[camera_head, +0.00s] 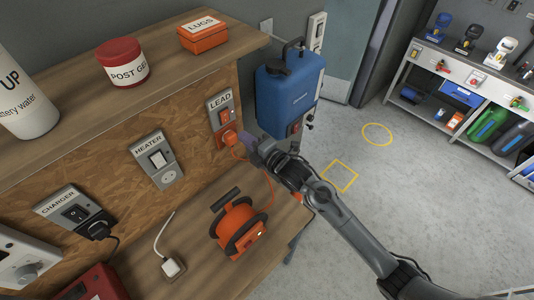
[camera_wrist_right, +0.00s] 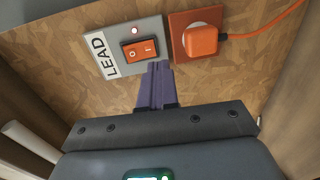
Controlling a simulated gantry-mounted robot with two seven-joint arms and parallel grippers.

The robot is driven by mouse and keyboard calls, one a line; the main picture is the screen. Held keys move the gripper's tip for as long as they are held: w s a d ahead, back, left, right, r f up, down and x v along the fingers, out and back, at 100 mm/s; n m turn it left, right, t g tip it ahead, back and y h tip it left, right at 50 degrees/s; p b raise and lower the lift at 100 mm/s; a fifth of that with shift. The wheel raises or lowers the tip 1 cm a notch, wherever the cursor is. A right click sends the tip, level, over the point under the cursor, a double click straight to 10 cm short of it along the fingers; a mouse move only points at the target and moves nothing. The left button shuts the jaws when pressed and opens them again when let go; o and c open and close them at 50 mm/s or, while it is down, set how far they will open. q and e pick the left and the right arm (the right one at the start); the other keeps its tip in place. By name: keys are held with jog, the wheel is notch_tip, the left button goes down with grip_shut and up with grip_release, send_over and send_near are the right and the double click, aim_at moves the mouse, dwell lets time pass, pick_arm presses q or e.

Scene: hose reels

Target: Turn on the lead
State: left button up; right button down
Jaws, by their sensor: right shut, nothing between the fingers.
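The LEAD switch plate (camera_head: 220,108) is on the wooden back panel, with an orange rocker. In the right wrist view the orange rocker (camera_wrist_right: 140,50) shows marks O and I, and a small pale lamp sits above it. My right gripper (camera_head: 247,143) comes from the right, beside the plate. Its purple fingers (camera_wrist_right: 156,70) are shut and empty, with the tips at the rocker's lower right edge; I cannot tell whether they touch. An orange plug (camera_wrist_right: 201,41) sits in the socket beside the switch. Its orange cable runs to an orange hose-style cable reel (camera_head: 239,228). My left gripper is not in view.
A HEATER switch (camera_head: 158,159) and a CHARGER switch (camera_head: 75,212) are further left on the panel. A shelf above holds a red-lidded tub (camera_head: 122,63) and an orange LUGS box (camera_head: 203,35). A blue tank (camera_head: 289,92) stands behind my right gripper. A white plug (camera_head: 172,266) lies on the bench.

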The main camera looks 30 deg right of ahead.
jog(key=v, duration=0.7)
jog(key=shift+s+f+b, duration=0.25)
jog(key=shift+f+b, duration=0.1)
jog(key=shift+f, duration=0.4)
jog(key=s+f+m+g+h, duration=0.1)
jog(key=s+f+m+g, duration=0.4)
jog(key=s, duration=0.5)
jog(key=s+f+m+g+h, duration=0.2)
jog(key=s+f+m+g, duration=0.2)
jog(key=s+m, duration=0.45)
jog(key=s+f+m+g+h, duration=0.1)
jog(key=s+f+m+g, duration=0.4)
jog(key=s, duration=0.6)
notch_tip(320, 180, up, 22)
jog(key=w+t+p, duration=0.1)
jog(key=p, duration=2.1)
jog(key=shift+m, duration=0.35)
jog(key=shift+a, duration=0.15)
